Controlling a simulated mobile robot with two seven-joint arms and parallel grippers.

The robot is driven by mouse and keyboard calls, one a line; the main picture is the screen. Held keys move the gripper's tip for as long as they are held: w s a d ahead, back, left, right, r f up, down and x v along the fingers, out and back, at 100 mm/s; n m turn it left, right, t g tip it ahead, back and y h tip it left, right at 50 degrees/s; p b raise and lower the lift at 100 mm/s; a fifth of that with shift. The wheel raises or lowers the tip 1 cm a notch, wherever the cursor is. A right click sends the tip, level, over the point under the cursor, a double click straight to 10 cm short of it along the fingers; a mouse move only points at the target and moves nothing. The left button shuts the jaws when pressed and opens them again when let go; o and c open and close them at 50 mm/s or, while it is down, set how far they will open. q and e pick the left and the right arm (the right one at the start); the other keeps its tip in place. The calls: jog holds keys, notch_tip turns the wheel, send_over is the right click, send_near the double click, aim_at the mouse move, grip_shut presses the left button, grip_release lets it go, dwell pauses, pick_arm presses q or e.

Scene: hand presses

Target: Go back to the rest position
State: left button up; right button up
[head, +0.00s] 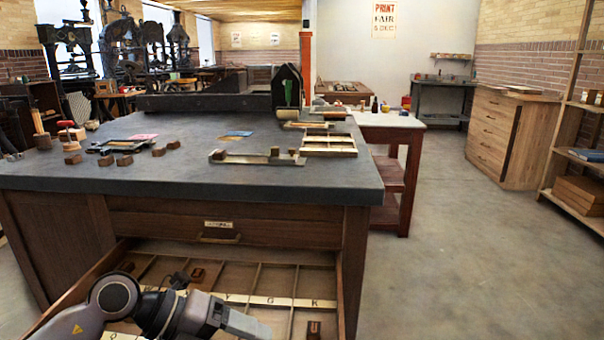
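My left arm comes in from the bottom left over the open drawer. Its gripper (240,322) points right at the bottom edge, low over the drawer's compartments. The fingertips are too small and partly cut off, so I cannot tell whether they are open or shut, and I see nothing held. My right gripper is not in view. The open type drawer (340,290) has wooden dividers and letter labels. A few brown type blocks lie in it, one near the back left (205,272) and one at the front right (313,330).
The dark worktop (200,184) above the drawer holds a metal composing stick (240,159), several small wooden blocks and a wooden tray (329,147). A table with red legs (410,180) stands behind on the right. Open floor (470,240) lies to the right, before shelves and a cabinet (505,135).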

pick_arm(q)
jog(key=d+r+n+t+h, duration=0.4)
jog(key=r+n+t+h, duration=0.35)
jog(key=r, duration=0.35)
jog(key=w+a+n+t+y, duration=0.2)
jog(key=a+n+t+y, duration=0.45)
jog(key=n+t, duration=0.4)
jog(key=s+a+f+n+g+y, duration=0.2)
jog(key=a+f+n+y, duration=0.8)
jog(key=n+y, duration=0.2)
jog(key=s+a+f+n+g, duration=0.1)
jog(key=s+f+n+g, duration=0.1)
jog(key=s+f+g, duration=0.75)
jog(key=s+a+f+n+g, duration=0.1)
jog(key=s+f+g, duration=0.5)
jog(key=s, duration=0.6)
jog(key=w+d+f+t+h, duration=0.2)
jog(key=w+d+f+t, duration=0.2)
jog(key=w+f+t, duration=0.35)
notch_tip(320, 180, up, 14)
jog(key=s+t+p, duration=0.1)
jog(key=p, duration=1.5)
jog(key=shift+a+f, duration=0.25)
jog(key=shift+a, duration=0.1)
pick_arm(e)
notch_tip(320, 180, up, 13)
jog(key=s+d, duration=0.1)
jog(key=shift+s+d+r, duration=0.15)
